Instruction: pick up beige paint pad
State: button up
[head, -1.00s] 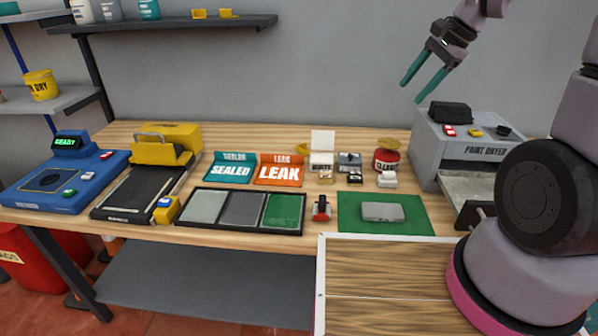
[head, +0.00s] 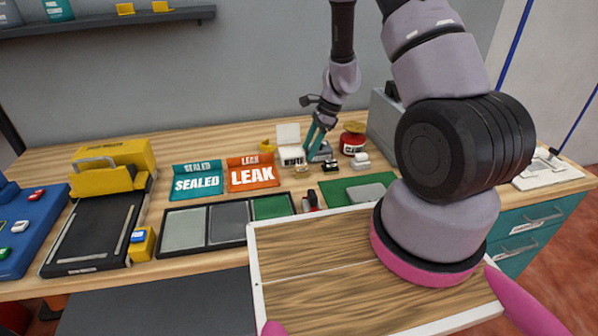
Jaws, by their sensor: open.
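A small beige-tan piece, which looks like the beige paint pad (head: 300,168), sits on the bench just in front of the open white box (head: 291,155). It is small and its details are hard to make out. My gripper (head: 312,150) is open, with its teal fingers pointing down near the white box, slightly right of and behind the pad. The fingers look empty. I cannot tell their exact height above the bench.
A black piece (head: 330,166) and a white piece (head: 361,161) stand to the right, with a red can (head: 353,142) behind. A dark tray (head: 163,248) and a red-handled tool (head: 312,199) are in front. The SEALED (head: 197,184) and LEAK (head: 252,174) bins stand left.

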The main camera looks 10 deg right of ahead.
aim_at(302, 165)
jog(key=shift+x, duration=2.95)
jog(key=shift+w+d, duration=0.1)
jog(key=shift+w, duration=0.1)
grip_shut()
